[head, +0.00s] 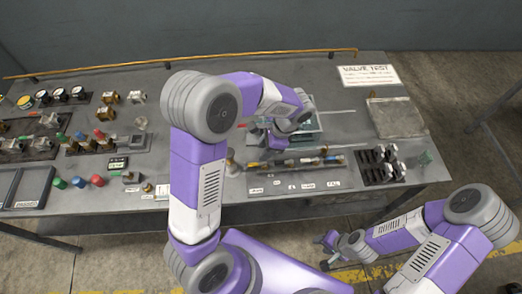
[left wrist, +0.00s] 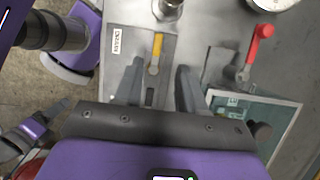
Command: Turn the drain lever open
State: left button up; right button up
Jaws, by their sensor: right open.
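The drain lever (left wrist: 155,52) has a yellow handle and sits on a grey plate beside a white label (left wrist: 116,40) that seems to read DRAIN. It shows in the left wrist view. My left gripper (left wrist: 159,66) is open, with one finger on each side of the lever's lower part. I cannot tell whether either finger touches it. In the head view my left arm hides the lever. My right gripper (head: 326,241) is open and empty, low in front of the table, away from the lever.
A red-handled lever (left wrist: 258,46) stands right of the drain lever, near a teal-walled box (left wrist: 255,112) and a gauge (left wrist: 272,3). In the head view, a row of labelled fittings (head: 295,162), a black rack (head: 380,165) and a flat grey tray (head: 396,118) occupy the table.

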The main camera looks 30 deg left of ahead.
aim_at(253, 164)
pick_arm(q)
jog(key=b+x, duration=0.1)
jog(key=x, duration=0.6)
jog(key=shift+s+d, duration=0.1)
jog(key=shift+s, duration=0.1)
grip_shut()
